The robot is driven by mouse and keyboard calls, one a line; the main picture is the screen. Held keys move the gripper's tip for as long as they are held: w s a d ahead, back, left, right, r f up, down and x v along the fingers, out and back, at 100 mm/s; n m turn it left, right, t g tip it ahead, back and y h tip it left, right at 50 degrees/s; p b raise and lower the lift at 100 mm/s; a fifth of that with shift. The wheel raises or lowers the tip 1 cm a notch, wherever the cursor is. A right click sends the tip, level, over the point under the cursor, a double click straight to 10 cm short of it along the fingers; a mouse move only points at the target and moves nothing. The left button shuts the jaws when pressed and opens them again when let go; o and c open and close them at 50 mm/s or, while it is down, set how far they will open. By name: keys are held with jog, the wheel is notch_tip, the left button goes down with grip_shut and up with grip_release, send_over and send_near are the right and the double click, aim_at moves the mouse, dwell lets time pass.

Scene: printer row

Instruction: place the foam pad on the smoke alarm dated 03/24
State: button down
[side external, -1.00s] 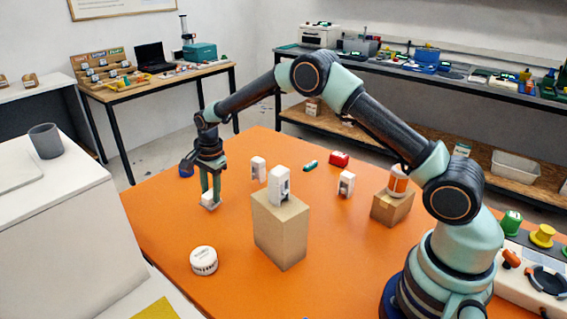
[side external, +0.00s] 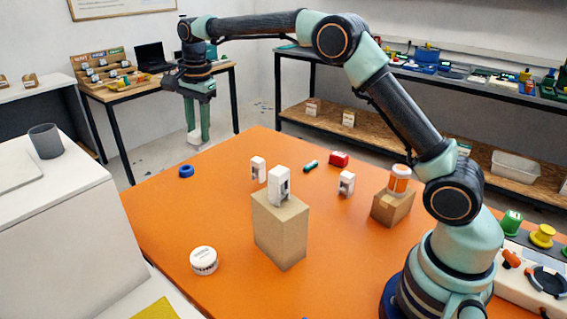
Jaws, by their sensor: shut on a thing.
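My gripper (side external: 196,126) is raised above the far left part of the orange table, fingers pointing down. It is shut on a small white and grey block (side external: 195,138), which looks like the foam pad and hangs clear of the table. A round white smoke alarm (side external: 204,261) with dark print lies on the table at the front left. Its date is too small to read. I cannot tell whether any other white item here is a smoke alarm.
A tall cardboard box (side external: 280,235) bears a white device (side external: 279,185) mid-table. Smaller white devices stand behind it (side external: 258,168) and right of it (side external: 346,182). An orange-and-white jar (side external: 398,179) stands on a low box (side external: 391,208). A blue ring (side external: 186,171) lies at left.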

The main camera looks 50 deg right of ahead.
jog(key=s+a+r+n, duration=0.3)
jog(key=s+a+n, duration=0.4)
jog(key=a+n, duration=0.1)
jog(key=n+g, duration=0.1)
jog(key=n, duration=0.6)
send_over(201, 253)
notch_tip(201, 253, down, 19)
jog(key=shift+s+f, duration=0.1)
jog(key=c, duration=0.5)
grip_release()
jog(key=shift+f, duration=0.1)
jog(key=shift+c, duration=0.2)
